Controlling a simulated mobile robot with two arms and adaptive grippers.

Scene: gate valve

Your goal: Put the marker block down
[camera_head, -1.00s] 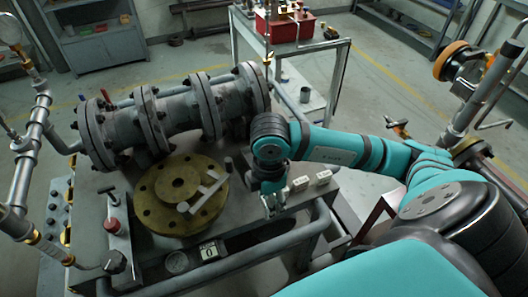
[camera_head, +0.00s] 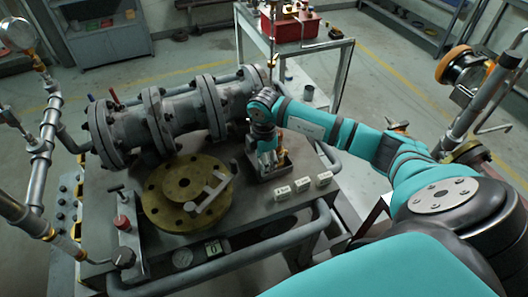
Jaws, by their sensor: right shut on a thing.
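My right gripper (camera_head: 266,166) points down over a small dark tray (camera_head: 283,169) on the workbench. It is shut on the marker block, which is mostly hidden by the fingers, so I cannot tell whether it touches the tray. Three small white labelled blocks stand in a slanting row in front of the tray: a left one (camera_head: 282,194), a middle one (camera_head: 302,185) and a right one (camera_head: 323,179). The gripper is behind the left block and apart from it. My left gripper is not in view.
A brass flange disc (camera_head: 165,207) with a grey wrench-like bar (camera_head: 208,193) lies left of the tray. The grey flanged valve pipe (camera_head: 180,122) runs behind. A pipe rail (camera_head: 265,247) borders the bench front. A trolley with a red box (camera_head: 292,27) stands beyond.

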